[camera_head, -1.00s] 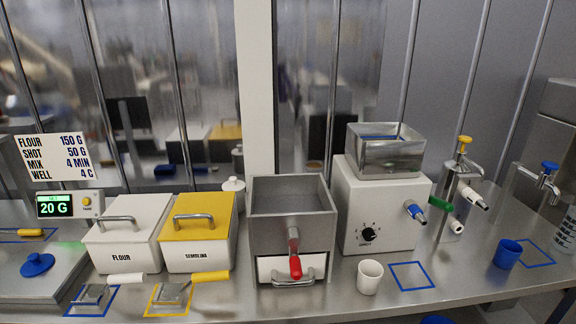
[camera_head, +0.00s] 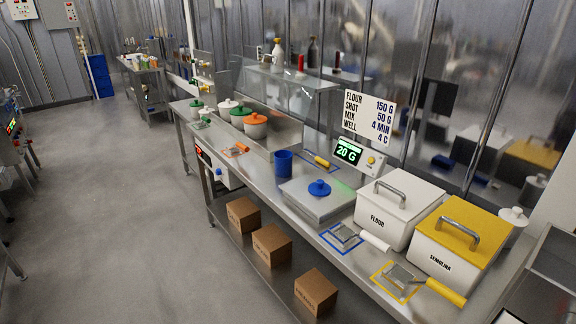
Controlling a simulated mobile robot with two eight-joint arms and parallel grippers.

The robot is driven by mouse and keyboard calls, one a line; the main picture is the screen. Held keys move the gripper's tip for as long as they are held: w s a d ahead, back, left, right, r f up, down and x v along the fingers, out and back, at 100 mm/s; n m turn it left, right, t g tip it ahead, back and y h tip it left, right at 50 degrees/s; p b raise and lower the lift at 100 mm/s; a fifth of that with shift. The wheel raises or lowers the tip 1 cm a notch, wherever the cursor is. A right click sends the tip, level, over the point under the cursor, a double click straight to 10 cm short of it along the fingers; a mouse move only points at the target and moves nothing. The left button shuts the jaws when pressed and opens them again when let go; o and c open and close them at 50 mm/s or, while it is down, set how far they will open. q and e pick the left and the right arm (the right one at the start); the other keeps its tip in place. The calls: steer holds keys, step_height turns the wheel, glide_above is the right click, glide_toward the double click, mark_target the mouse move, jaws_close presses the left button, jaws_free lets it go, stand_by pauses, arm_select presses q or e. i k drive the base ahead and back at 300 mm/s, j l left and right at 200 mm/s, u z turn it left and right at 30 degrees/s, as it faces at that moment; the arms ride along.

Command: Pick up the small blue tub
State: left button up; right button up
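A small blue open-topped tub (camera_head: 284,163) stands upright on the steel counter, left of the flat steel box with the blue knob (camera_head: 319,188). It is about mid-length along the bench, and nothing holds it. Neither of my grippers shows in this view. The blue cup seen earlier at the right end of the bench is outside this view.
Behind the tub stand the scale display (camera_head: 354,152) and a recipe sign (camera_head: 369,115). The flour bin (camera_head: 394,211) and yellow-lidded semolina bin (camera_head: 453,247) stand to the right. Lidded pots (camera_head: 255,126) stand farther left. Cardboard boxes (camera_head: 271,245) sit below. Floor at left is open.

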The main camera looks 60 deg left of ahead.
mark_target(283, 160)
steer(key=u, duration=1.95)
steer(key=i+j+z, duration=0.25)
steer(key=i+j, duration=0.35)
steer(key=i+j+z, duration=0.2)
steer(key=i+j, duration=0.4)
steer(key=j, duration=0.2)
